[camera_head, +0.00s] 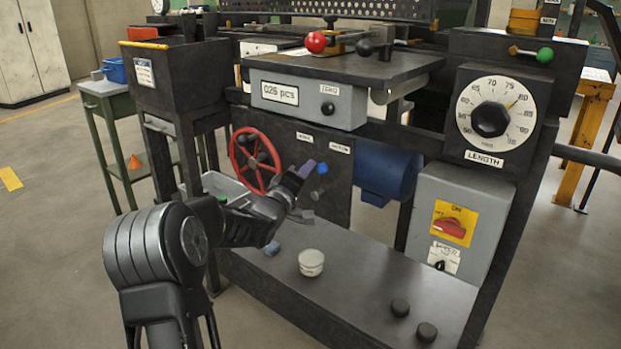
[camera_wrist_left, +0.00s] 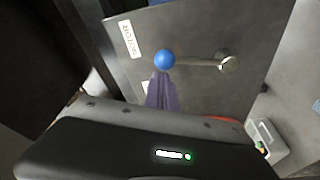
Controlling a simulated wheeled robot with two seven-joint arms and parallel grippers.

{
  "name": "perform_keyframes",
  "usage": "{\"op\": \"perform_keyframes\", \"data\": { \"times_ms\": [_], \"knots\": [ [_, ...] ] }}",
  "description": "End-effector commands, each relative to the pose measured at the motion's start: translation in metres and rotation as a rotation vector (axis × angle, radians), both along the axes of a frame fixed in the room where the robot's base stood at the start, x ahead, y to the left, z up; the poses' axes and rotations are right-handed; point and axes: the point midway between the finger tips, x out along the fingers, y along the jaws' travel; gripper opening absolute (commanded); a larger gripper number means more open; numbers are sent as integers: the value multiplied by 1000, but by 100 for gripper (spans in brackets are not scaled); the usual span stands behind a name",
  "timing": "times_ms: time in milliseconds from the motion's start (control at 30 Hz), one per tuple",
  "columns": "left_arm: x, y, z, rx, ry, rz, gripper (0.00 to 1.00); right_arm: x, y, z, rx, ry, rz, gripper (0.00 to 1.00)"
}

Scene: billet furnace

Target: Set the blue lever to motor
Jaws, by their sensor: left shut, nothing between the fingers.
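The blue lever has a round blue ball (camera_head: 322,168), seen in the head view in front of the dark panel under the counter box. In the left wrist view the blue ball (camera_wrist_left: 164,59) sits on a thin metal rod running right to a round pivot (camera_wrist_left: 228,62). A white MOTOR label (camera_wrist_left: 130,39) is on the panel to the ball's upper left. My left gripper (camera_head: 307,169) has purple fingers, shut and empty, close beside the ball. In the wrist view its fingertips (camera_wrist_left: 162,78) overlap the ball's lower edge; I cannot tell whether they touch. My right gripper is out of view.
A red handwheel (camera_head: 254,160) stands left of the lever, close behind my left arm. A blue motor (camera_head: 386,173) is to the right. Below is a dark bench (camera_head: 350,290) with a pale round tin (camera_head: 311,262) and two dark knobs.

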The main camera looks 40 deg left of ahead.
Motion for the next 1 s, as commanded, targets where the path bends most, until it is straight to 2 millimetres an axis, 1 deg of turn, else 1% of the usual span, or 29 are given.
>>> {"op": "perform_keyframes", "data": {
  "times_ms": [33,100,400,1000],
  "knots": [
    [0,-4,-3,21,0,-1,0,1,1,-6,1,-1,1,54],
    [0,-9,-3,17,0,-2,0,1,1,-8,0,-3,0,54],
    [1,-25,-6,12,1,-1,0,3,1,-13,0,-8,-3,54],
    [2,-31,-8,9,4,-5,0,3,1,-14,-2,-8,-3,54]
  ]
}}
